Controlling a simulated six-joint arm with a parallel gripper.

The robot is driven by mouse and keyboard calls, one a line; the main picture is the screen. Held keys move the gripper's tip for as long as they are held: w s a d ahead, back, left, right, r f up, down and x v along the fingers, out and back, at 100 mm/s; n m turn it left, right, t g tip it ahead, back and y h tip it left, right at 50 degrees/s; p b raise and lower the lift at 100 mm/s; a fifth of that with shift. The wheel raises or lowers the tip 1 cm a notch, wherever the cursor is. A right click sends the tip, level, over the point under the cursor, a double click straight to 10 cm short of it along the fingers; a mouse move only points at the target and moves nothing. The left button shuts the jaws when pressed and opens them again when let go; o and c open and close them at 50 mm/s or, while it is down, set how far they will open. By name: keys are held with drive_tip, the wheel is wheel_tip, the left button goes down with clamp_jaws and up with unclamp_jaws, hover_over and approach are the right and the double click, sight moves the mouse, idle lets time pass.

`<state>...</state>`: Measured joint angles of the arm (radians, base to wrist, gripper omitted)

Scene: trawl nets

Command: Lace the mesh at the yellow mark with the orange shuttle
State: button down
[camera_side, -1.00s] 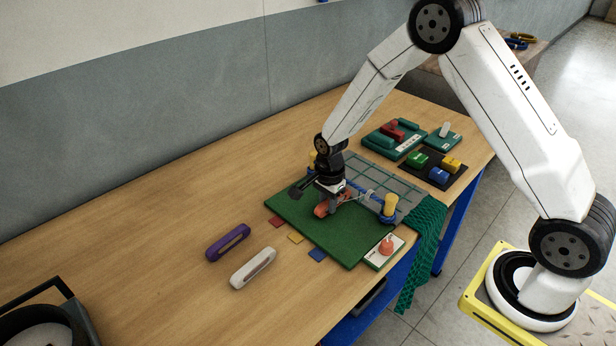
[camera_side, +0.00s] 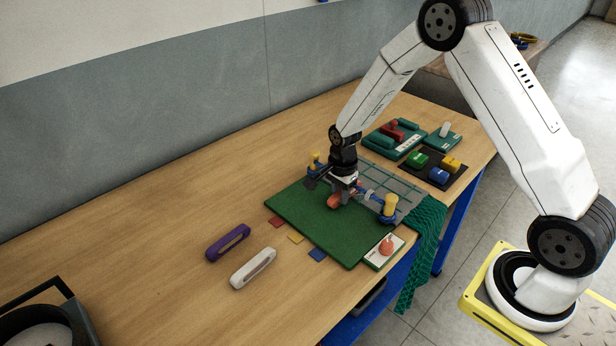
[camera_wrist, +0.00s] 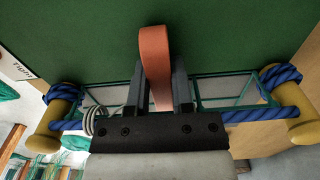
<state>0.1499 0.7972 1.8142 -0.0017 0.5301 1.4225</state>
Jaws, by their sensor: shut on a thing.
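My gripper (camera_side: 336,200) is shut on the orange shuttle (camera_side: 333,203) above the far part of the green mat (camera_side: 310,215). In the wrist view the orange shuttle (camera_wrist: 155,60) stands between my two dark fingers and points away from the palm, over the green mesh. The mesh (camera_wrist: 225,90) hangs along a blue rope (camera_wrist: 250,115) between two yellow posts, the left post (camera_wrist: 55,118) and the right post (camera_wrist: 290,110). I cannot make out a yellow mark on the mesh. Whether the shuttle touches or passes through the mesh cannot be told.
A purple shuttle (camera_side: 228,243) and a white shuttle (camera_side: 253,268) lie on the table's left. Red, yellow (camera_side: 295,238) and blue patches lie beside the mat. A white card (camera_side: 376,257) with an orange piece sits at the mat's corner. Trays with coloured parts (camera_side: 438,168) stand behind.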

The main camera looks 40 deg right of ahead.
sight(340, 193)
drive_tip(key=shift+c, duration=2.1)
unclamp_jaws()
drive_tip(key=shift+r, duration=0.15)
drive_tip(key=shift+r, duration=3.8)
